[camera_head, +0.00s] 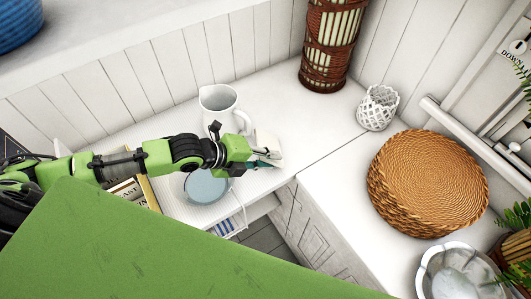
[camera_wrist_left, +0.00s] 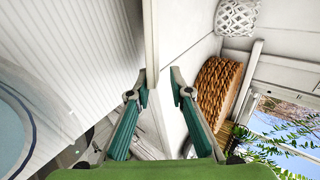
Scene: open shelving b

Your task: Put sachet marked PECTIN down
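No PECTIN lettering is readable. In the left wrist view my left gripper (camera_wrist_left: 160,84) has its two teal fingers apart, with a clear gap between the tips. A narrow pale upright strip (camera_wrist_left: 151,45) runs down near the left fingertip; I cannot tell whether it is the packet edge-on or a counter edge. My right gripper is not in view.
A white jug (camera_head: 217,100) stands just behind my left gripper, and a blue-grey round dish (camera_head: 204,188) lies beside the wrist. A brown wicker vase (camera_head: 330,45), white lattice holder (camera_head: 377,108) and round woven mats (camera_head: 428,183) stand farther right. The counter corner between them is clear.

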